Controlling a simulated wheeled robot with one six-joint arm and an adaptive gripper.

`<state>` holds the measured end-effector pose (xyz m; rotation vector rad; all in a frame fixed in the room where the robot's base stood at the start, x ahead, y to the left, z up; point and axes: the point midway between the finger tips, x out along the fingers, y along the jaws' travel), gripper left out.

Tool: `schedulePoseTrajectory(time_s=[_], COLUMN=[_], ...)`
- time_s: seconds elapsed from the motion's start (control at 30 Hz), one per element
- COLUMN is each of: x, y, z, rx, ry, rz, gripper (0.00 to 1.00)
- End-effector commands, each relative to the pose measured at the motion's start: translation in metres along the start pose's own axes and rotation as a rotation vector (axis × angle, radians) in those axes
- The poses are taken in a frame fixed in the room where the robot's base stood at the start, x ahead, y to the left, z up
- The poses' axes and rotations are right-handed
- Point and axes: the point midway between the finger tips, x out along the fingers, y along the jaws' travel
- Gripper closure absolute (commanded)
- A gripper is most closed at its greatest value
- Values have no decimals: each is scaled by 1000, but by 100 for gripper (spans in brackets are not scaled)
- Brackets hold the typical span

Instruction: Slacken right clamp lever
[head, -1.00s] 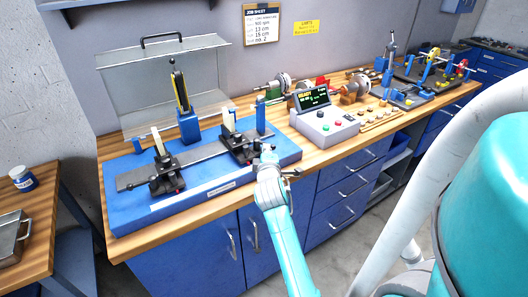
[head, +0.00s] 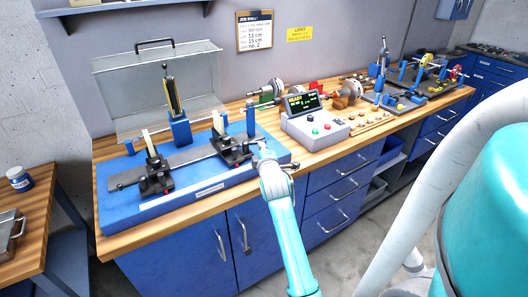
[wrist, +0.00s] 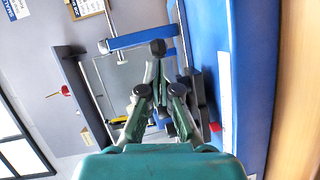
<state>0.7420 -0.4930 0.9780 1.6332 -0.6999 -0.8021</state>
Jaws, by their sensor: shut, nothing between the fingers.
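The blue balancing base (head: 112,213) stands on the bench with two black pedestals on its grey rail. The right pedestal (head: 230,150) carries a pale upright piece. My gripper (head: 262,148) is just right of this pedestal, close to the base's front right part. In the wrist view, my gripper (wrist: 158,68) is shut and empty. A black round knob (wrist: 157,46) lies right ahead of its fingertips, overlapping the blue post (wrist: 125,41). I cannot tell whether the knob is the right clamp lever's end or whether the fingers touch it. The lever's angle is unclear.
The blue post (head: 250,120) stands close behind my gripper. A control box (head: 315,130) reading READY is to the right. A raised clear guard (head: 120,100) stands behind the base. A red knob (wrist: 215,127) is low on the pedestal.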

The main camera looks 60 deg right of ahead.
Motion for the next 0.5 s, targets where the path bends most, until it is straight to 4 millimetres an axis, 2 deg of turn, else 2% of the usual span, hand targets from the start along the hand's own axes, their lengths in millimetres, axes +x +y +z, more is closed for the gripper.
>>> schedulePoseTrajectory(time_s=[0.5], x=[25], y=[5], z=[10], rx=[0], ry=[-1], rz=[0], gripper=[100])
